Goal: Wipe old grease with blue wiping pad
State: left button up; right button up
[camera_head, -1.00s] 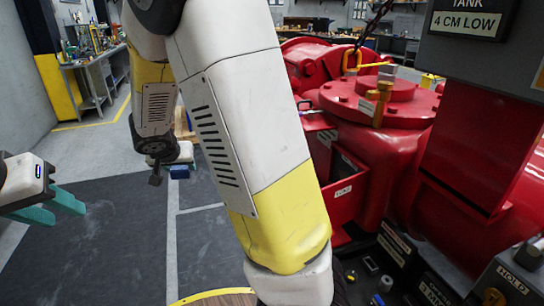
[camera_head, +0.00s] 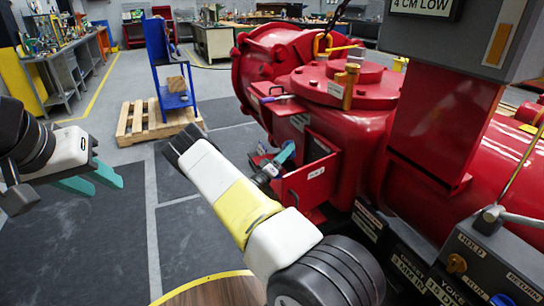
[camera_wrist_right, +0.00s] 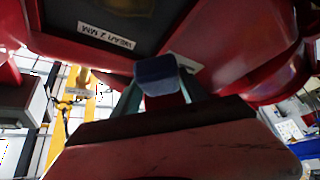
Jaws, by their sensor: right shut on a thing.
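My right gripper (camera_head: 284,155) is at the open side of the red valve housing (camera_head: 345,120), beside a red tray-like box with a white label (camera_head: 312,178). The blue wiping pad (camera_wrist_right: 156,73) shows in the right wrist view, held between the teal fingers of that gripper. The pad is close under a dark recessed surface (camera_wrist_right: 120,22) of the housing; I cannot tell whether they touch. No old grease can be made out clearly. My left gripper (camera_head: 90,181) is open and empty at the left, above the dark floor mat, far from the housing.
A grey control box (camera_head: 480,260) with knobs and a lever stands at the lower right. A label reading WEAR 2 MM (camera_wrist_right: 106,35) is beside the dark recess. A blue stand (camera_head: 172,70) sits on a wooden pallet (camera_head: 140,122). Floor between pallet and left gripper is clear.

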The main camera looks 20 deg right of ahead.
jog(key=d+f+n+t, duration=0.2)
jog(key=d+f, duration=0.2)
jog(key=d, duration=0.2)
jog(key=shift+s+d+f+t, duration=0.2)
jog(key=shift+d+f+t, duration=0.15)
jog(key=shift+d+t, duration=0.05)
jog(key=shift+d, duration=0.15)
dwell(0.8)
jog(key=shift+s, duration=0.1)
